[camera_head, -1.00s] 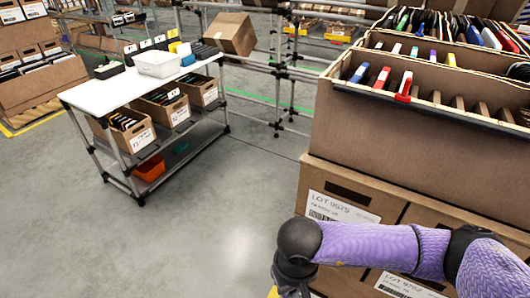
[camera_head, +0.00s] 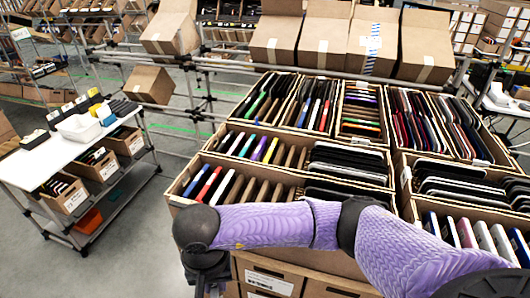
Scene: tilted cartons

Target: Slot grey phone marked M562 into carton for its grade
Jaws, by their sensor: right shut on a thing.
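My right arm comes in from the lower right in a purple sleeve, and its dark end with the right gripper (camera_head: 205,272) points down at the bottom edge, in front of the cartons. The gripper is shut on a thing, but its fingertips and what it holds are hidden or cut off. I cannot make out a grey phone marked M562. Open divided cartons stand in tilted rows: a near-left carton (camera_head: 178,202) with colored and dark phones, others behind it, and more to the right with dark phones and pale ones. Grade labels are not readable. My left gripper is not in view.
A white-topped cart (camera_head: 35,165) with a white bin (camera_head: 80,128) and cartons below stands at the left. Empty cartons (camera_head: 325,42) line the rail behind. Closed labelled cartons (camera_head: 268,280) are under the front row. Grey floor (camera_head: 150,240) is free between cart and cartons.

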